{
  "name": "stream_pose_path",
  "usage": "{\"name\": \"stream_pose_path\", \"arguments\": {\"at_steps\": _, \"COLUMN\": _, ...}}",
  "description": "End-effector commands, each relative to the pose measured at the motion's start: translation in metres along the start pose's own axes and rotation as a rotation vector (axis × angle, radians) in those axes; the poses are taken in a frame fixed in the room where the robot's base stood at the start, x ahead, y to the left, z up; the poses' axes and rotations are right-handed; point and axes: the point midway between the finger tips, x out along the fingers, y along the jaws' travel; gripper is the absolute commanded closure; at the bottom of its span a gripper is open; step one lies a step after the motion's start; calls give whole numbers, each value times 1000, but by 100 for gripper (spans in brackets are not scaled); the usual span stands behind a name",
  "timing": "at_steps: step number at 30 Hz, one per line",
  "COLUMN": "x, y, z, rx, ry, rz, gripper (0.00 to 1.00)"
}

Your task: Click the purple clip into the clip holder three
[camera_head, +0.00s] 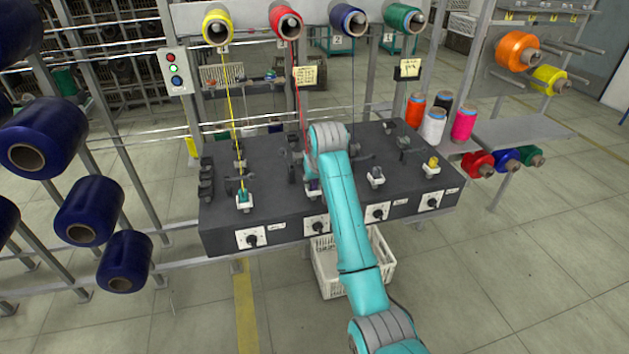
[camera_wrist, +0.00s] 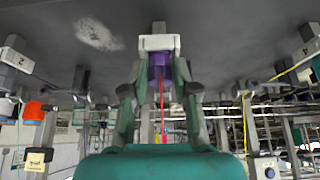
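The purple clip (camera_wrist: 160,65) is between the two fingertips of my gripper (camera_wrist: 160,76) in the wrist view, with a red thread running from it. It is at the mouth of a white clip holder (camera_wrist: 158,42), which stands between the posts marked 2 and 4. I cannot tell whether the clip is fully seated. My fingers appear closed on its sides. In the head view my arm hides most of this; a bit of the purple clip (camera_head: 312,185) shows left of the arm, over the dark machine top.
On the dark machine (camera_head: 275,215), a teal clip (camera_head: 243,195) sits in the left holder and a yellow clip (camera_head: 433,162) in the right one. The white holder (camera_head: 376,180) right of my arm looks empty. A white crate (camera_head: 325,268) is below.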

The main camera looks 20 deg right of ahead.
Motion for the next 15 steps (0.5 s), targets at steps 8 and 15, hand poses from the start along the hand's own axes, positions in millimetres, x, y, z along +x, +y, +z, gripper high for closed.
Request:
{"name": "stream_pose_path", "arguments": {"at_steps": 8, "x": -1, "y": 0, "z": -1, "rx": 0, "ry": 0, "rz": 0, "gripper": 100}}
{"name": "stream_pose_path", "arguments": {"at_steps": 15, "x": -17, "y": 0, "z": -10, "rx": 0, "ry": 3, "rz": 0, "gripper": 100}}
